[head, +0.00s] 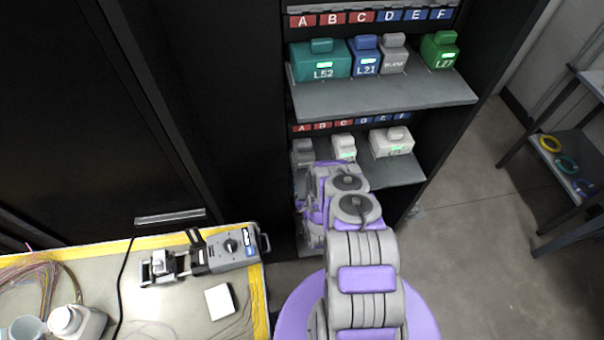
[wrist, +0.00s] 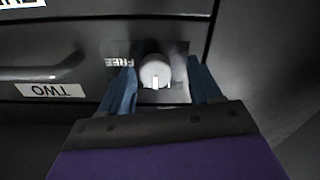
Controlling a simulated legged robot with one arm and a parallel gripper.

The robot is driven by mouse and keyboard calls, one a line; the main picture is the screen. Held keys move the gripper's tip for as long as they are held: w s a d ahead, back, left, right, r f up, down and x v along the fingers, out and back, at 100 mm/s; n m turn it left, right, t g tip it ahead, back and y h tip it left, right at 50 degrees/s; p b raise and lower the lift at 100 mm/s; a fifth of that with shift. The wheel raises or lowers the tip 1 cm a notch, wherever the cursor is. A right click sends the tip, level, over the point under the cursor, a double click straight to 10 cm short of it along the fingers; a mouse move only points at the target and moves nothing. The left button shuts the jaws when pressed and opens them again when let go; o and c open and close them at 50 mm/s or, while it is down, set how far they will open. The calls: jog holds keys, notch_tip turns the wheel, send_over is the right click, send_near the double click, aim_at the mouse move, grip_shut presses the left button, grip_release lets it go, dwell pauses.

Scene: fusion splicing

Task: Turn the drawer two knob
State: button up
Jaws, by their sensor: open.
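The drawer two knob (wrist: 155,72) is a round, light grey knob with a small white mark at its lower edge, seen in the wrist view. It sits on a plate with the word FREE (wrist: 119,62) beside it. The drawer front has a TWO label (wrist: 50,90), upside down in this view. My gripper (wrist: 158,85) is open, with one blue finger on each side of the knob. I cannot tell whether the fingers touch it. In the head view my arm hides the knob and the gripper.
A drawer handle (wrist: 40,70) lies left of the knob. In the head view, shelves (head: 400,97) with labelled modules stand above my arm. A workbench (head: 175,300) with a splicing device (head: 232,248) is at lower left. Open floor (head: 465,215) lies to the right.

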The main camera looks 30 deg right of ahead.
jog(key=shift+d, duration=0.65)
jog(key=shift+a, duration=0.7)
jog(key=c, duration=0.4)
jog(key=shift+d, duration=0.35)
jog(key=c, duration=0.6)
